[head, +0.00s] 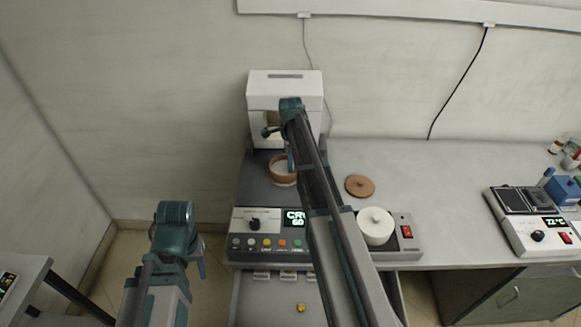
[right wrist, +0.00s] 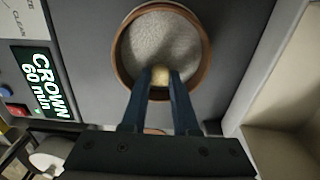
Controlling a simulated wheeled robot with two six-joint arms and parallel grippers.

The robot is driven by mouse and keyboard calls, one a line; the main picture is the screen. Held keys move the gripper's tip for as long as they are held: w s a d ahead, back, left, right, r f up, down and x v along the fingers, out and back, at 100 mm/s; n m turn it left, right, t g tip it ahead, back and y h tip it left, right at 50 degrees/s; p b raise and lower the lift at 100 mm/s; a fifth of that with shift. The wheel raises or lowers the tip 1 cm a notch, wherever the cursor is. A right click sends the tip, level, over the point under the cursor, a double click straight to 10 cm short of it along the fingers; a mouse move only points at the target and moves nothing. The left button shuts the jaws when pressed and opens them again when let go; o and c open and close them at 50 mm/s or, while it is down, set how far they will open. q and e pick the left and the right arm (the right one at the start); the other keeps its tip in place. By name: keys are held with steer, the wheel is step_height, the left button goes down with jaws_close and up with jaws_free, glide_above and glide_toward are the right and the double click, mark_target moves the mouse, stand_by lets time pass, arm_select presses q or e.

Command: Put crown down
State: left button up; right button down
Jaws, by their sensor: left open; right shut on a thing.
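In the right wrist view, my right gripper (right wrist: 161,76) is shut on a small cream-yellow crown (right wrist: 161,76). The crown is over the near part of a round brown-rimmed dish (right wrist: 122,72) filled with pale grey beads; whether it touches the beads I cannot tell. In the head view the dish (head: 273,177) sits on the dark top of the unit in front of a white furnace (head: 285,84), and my right arm partly hides it. My left gripper (head: 201,265) is at lower left, away from the dish, open.
A display (head: 294,218) reads CROWN 60 min, above several coloured buttons. A brown lid (head: 360,186) and a white round pot (head: 376,226) stand to the right. An open drawer below holds a small yellow piece (head: 300,308). The bench middle is clear.

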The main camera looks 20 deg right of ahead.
steer(key=shift+r, duration=0.1)
steer(key=c, duration=0.7)
jaws_free()
step_height(320, 180, up, 12)
steer(key=p, duration=1.2)
steer(key=s+a+n, duration=1.3)
steer(key=s+a+n+h, duration=0.1)
steer(key=s+a+n, duration=1.2)
steer(key=a+n, duration=0.1)
steer(key=shift+s+a+r, duration=0.1)
steer(key=shift+s+a, duration=0.1)
steer(key=shift+a, duration=0.05)
